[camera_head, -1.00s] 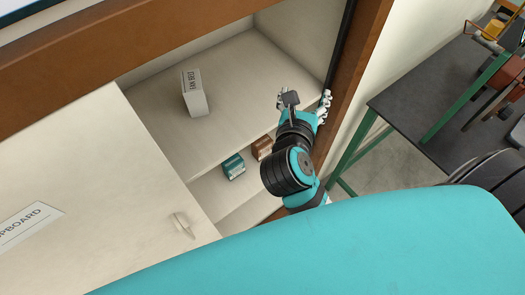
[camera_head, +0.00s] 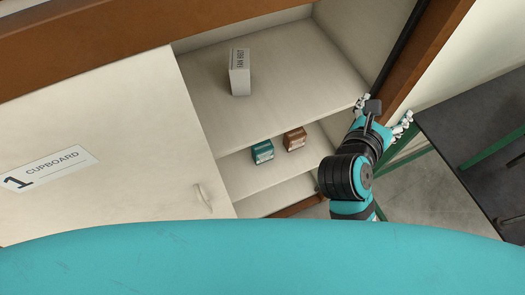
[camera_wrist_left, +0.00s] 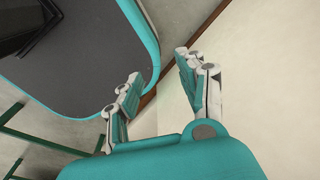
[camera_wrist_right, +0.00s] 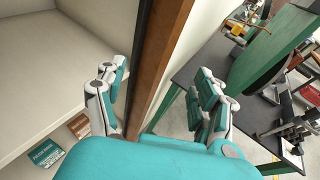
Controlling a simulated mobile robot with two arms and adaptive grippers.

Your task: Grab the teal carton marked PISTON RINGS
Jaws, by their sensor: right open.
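The teal carton (camera_head: 262,152) stands on the middle shelf of the open cupboard, beside a brown carton (camera_head: 295,139). In the right wrist view the teal carton (camera_wrist_right: 45,155) shows at lower left, with white lettering on its label. My right gripper (camera_head: 385,112) is open and empty, right of both cartons, by the cupboard's right frame post. In its wrist view the fingers (camera_wrist_right: 160,100) are spread either side of the post, touching nothing that I can make out. My left gripper (camera_wrist_left: 160,92) is open and empty in its wrist view, in front of a pale surface.
A white box (camera_head: 240,75) stands on the upper shelf. A cupboard door (camera_head: 110,130) with a handle covers the left side. The brown frame post (camera_wrist_right: 165,50) is close to my right gripper. A dark workbench (camera_head: 475,150) with green legs stands at right.

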